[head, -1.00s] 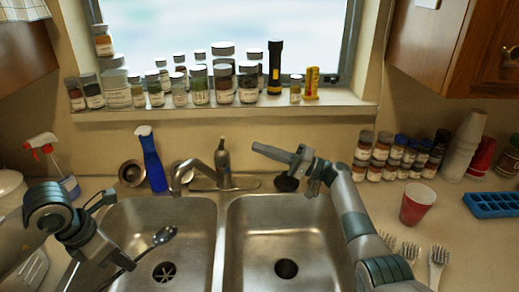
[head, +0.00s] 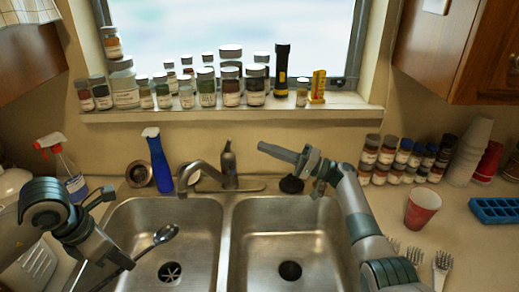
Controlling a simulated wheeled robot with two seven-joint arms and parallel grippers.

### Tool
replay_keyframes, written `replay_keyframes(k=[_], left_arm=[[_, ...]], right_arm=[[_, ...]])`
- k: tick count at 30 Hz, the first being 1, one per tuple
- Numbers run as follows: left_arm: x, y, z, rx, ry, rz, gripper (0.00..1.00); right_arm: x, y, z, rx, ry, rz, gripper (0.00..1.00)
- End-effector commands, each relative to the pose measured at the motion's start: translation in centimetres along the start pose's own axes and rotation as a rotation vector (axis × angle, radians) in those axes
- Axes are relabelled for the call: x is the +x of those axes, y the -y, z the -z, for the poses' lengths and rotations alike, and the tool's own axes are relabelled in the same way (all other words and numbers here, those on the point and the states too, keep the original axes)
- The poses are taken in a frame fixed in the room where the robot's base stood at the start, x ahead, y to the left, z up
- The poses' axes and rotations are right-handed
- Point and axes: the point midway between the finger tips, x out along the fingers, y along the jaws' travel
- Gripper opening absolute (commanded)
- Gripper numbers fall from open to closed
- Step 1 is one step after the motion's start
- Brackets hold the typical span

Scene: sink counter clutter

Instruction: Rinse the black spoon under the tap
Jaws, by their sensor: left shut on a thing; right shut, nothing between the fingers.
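The black spoon (head: 165,234) is held over the left sink basin (head: 196,215), its bowl pointing up and to the right and its handle running down to the lower left. My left gripper (head: 124,262) is shut on the handle; the exact grip is hard to make out. The tap (head: 228,165) stands behind the sinks, its spout (head: 186,178) over the back of the left basin. The spoon's bowl is below and in front of the spout, apart from it. No water stream shows. My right gripper (head: 268,149) is shut and empty, right of the tap.
A blue spray bottle (head: 157,163) stands behind the left basin. A red-topped spray bottle (head: 68,178) is at the left. A red cup (head: 422,208), spice jars (head: 384,162) and brushes (head: 441,265) are on the right counter. The right basin (head: 283,225) is empty.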

Motion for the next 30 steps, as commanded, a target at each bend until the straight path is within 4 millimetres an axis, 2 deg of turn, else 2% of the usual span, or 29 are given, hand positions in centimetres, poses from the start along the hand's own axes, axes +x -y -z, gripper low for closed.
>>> replay_keyframes(k=[10, 30], left_arm=[[-2.6, 0.4, 0.6, 0.0, 0.0, -0.001, 0.0], [-2.8, 0.4, 0.7, 0.0, 0.0, 0.0, 0.0]], right_arm=[[0.2, 0.9, 0.4, 0.0, 0.0, 0.0, 0.0], [0.2, 0.9, 0.4, 0.0, 0.0, 0.0, 0.0]])
